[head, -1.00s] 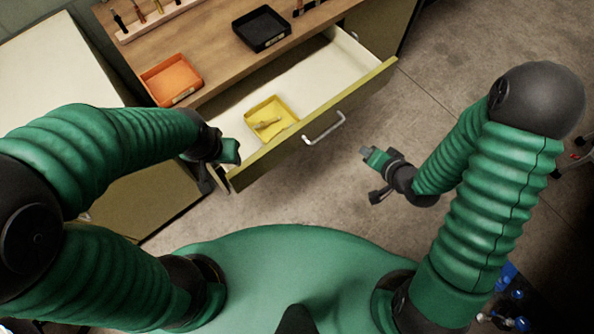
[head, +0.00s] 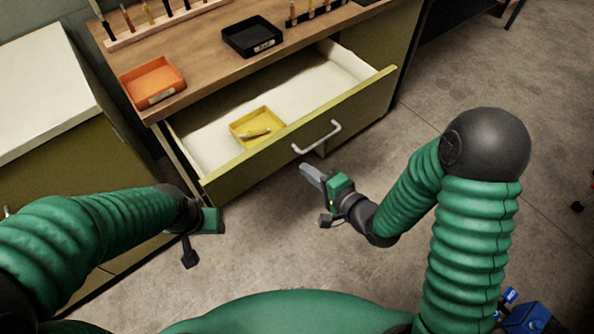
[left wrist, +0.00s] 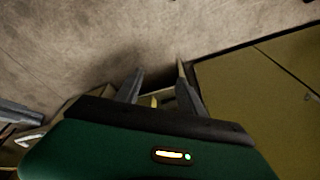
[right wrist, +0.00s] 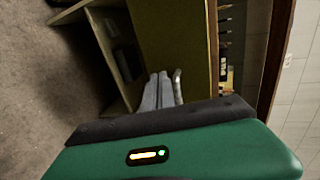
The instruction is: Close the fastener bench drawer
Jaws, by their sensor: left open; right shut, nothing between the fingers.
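The fastener bench drawer (head: 270,155) is pulled open, with an olive front and a pale interior. A yellow tray (head: 258,128) with a small part in it sits inside. The drawer's metal handle (head: 317,138) is on the front. My right gripper (head: 306,170) is shut and empty, in front of the drawer and just below the handle in the head view. In the right wrist view its fingers (right wrist: 158,92) are together beside the handle (right wrist: 178,87); contact cannot be told. My left gripper is near the drawer's left front corner; its fingers (left wrist: 160,85) are apart and empty.
The wooden bench top (head: 205,75) above the drawer holds an orange tray (head: 153,82), a black tray (head: 252,37) and racks of upright tools. A pale-topped cabinet (head: 45,90) stands at left. The floor (head: 480,90) at right is open.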

